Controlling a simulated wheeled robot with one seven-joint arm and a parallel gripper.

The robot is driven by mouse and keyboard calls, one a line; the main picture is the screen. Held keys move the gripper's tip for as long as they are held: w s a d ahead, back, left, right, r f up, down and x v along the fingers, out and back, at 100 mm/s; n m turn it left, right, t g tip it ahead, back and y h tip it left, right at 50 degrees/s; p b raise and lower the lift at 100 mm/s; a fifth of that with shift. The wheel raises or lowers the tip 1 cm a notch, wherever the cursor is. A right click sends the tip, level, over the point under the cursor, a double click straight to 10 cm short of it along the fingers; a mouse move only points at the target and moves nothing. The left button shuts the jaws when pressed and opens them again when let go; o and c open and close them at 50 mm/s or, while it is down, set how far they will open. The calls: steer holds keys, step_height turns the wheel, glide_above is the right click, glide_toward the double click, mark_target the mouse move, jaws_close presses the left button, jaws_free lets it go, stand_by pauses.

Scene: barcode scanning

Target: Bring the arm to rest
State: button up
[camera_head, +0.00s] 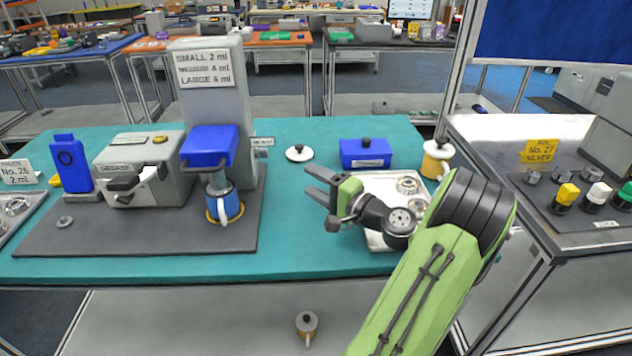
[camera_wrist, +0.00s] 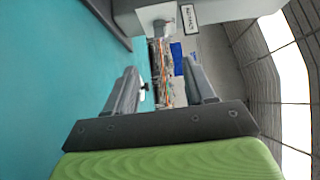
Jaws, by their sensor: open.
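My gripper (camera_head: 318,190) is open and empty above the right half of the teal table (camera_head: 300,262), its fingers pointing left toward the grey dispensing machine (camera_head: 212,95). My green arm reaches in from the lower right. In the wrist view my gripper (camera_wrist: 165,90) shows its two fingers spread with nothing between them. A blue mug (camera_head: 226,206) stands under the machine's blue head, to the left of my gripper and apart from it.
A metal tray (camera_head: 375,241) lies behind and below my gripper. A blue box (camera_head: 366,153), a white lid (camera_head: 299,153) and a yellow-and-white mug (camera_head: 436,160) stand at the back. A side bench (camera_head: 490,128) with coloured knobs is right. Bare table lies between machine and gripper.

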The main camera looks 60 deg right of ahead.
stand_by(0.4)
steer(key=w+a+r+n+g+y+p, duration=0.1)
steer(key=w+a+n+g+y+p, duration=0.2)
steer(key=a, duration=0.6)
steer(key=w+a+r+n+g+y+p, duration=0.1)
steer(key=a+n+g, duration=0.4)
steer(key=a, duration=0.4)
steer(key=w+a+r+n+g+y+p, duration=0.25)
steer(key=a+n, duration=0.25)
steer(key=a, duration=0.4)
steer(key=s+a+r+n+g+h+p, duration=0.1)
steer(key=s+a+r+n+h+p, duration=0.1)
steer(key=s, duration=0.6)
steer(key=s+a+r+n+g+h+p, duration=0.1)
steer(key=s+a+r+n+h+p, duration=0.1)
steer(key=s, duration=0.7)
steer(key=a+r+n+p, duration=0.1)
steer(key=a+r+n, duration=0.1)
steer(key=a+r, duration=0.1)
steer(key=shift+a+r+p, duration=0.35)
steer(key=shift+r, duration=0.2)
steer(key=shift+h, duration=0.25)
